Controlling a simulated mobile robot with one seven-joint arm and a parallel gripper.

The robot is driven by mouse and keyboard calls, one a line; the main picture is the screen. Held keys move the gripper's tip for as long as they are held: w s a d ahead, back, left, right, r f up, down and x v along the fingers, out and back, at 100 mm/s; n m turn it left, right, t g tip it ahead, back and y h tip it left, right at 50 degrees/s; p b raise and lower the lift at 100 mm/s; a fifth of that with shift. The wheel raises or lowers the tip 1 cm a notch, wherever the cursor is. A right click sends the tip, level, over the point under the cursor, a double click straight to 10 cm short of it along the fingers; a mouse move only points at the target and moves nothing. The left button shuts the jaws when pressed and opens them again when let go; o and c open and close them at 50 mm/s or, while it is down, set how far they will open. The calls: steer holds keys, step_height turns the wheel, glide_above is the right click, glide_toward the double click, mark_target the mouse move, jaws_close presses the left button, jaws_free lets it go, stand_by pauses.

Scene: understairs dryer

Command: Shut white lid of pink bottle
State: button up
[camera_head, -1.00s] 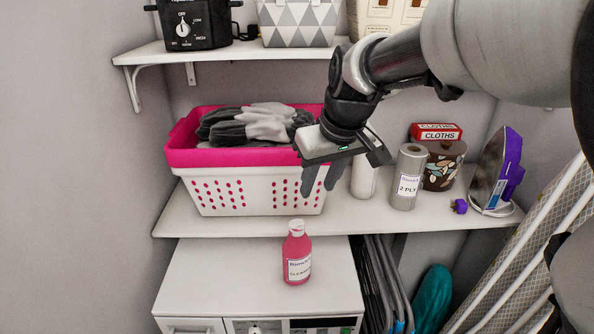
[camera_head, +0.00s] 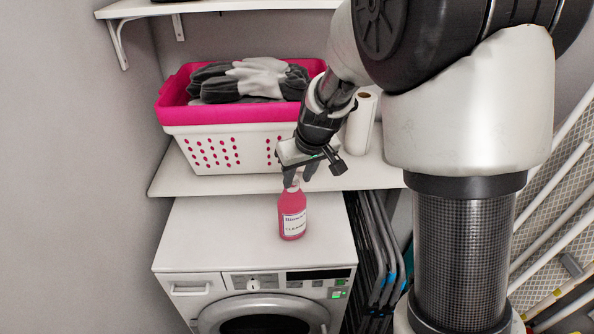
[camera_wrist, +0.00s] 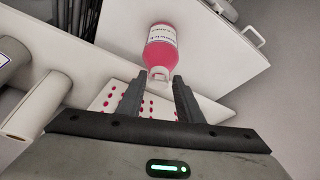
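The pink bottle (camera_head: 292,217) stands upright on top of the white washing machine, with a white label on its front. In the wrist view the bottle (camera_wrist: 161,48) shows with its white lid (camera_wrist: 158,74) pointing toward my gripper. My gripper (camera_head: 298,181) is at the top of the bottle, and its fingers partly hide the lid in the head view. In the wrist view the two fingers of my gripper (camera_wrist: 156,82) are apart, with the lid between or just beyond their tips. I cannot tell how far open the lid is.
A white and pink basket (camera_head: 230,150) with grey gloves or cloths sits on the shelf (camera_head: 200,183) behind the bottle. A paper roll (camera_head: 361,125) stands right of it. The washing machine top (camera_head: 220,240) is otherwise clear. Folded dark racks (camera_head: 375,250) stand to its right.

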steer(key=shift+w+f, duration=0.1)
steer(key=shift+f, duration=0.2)
